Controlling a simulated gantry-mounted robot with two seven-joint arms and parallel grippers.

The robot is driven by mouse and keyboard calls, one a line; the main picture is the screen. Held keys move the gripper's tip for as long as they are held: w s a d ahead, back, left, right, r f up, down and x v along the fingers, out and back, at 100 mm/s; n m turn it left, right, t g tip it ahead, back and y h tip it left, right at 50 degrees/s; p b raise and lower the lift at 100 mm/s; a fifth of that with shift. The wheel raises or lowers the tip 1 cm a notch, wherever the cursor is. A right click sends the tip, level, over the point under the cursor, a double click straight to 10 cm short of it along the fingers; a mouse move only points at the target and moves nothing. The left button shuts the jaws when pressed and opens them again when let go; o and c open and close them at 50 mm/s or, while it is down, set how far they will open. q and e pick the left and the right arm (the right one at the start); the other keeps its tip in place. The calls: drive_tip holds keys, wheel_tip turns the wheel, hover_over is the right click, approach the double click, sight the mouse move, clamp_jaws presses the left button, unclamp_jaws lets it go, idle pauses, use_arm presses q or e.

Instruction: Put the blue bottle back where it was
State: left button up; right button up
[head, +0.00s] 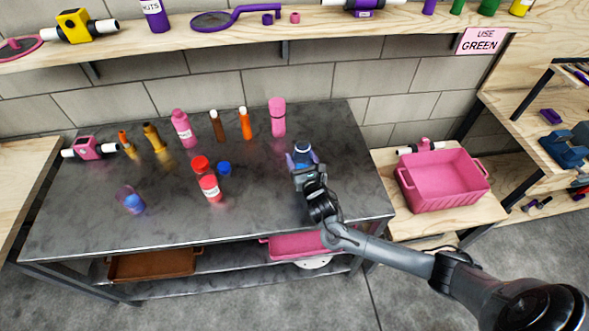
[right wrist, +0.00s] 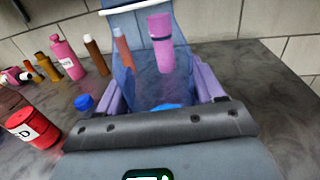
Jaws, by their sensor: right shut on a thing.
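The blue bottle (head: 303,151) is held by my right gripper (head: 303,162) over the right part of the grey table. In the right wrist view the bottle (right wrist: 140,75) is see-through blue and stands between the purple fingers, which are shut on it. The fingers and gripper body hide its lower part. I cannot tell whether its base touches the tabletop. My left gripper is not in view.
A pink crate (head: 443,181) sits at right. The table's front right is clear.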

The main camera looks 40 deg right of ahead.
drive_tip(key=shift+w+a+f, duration=0.25)
drive_tip(key=shift+w+f, duration=0.1)
drive_tip(key=shift+w, duration=0.15)
drive_tip(key=shift+w+a+f, duration=0.25)
drive_tip(key=shift+w+f, duration=0.1)
drive_tip(key=shift+w, duration=0.15)
wheel_tip(320, 180, down, 4)
drive_tip(key=shift+r+b, duration=0.1)
drive_tip(key=shift+b, duration=0.65)
drive_tip(key=shift+f, duration=0.2)
drive_tip(key=o, duration=1.3)
drive_tip(key=shift+c, duration=0.2)
drive_tip(key=shift+r, duration=0.1)
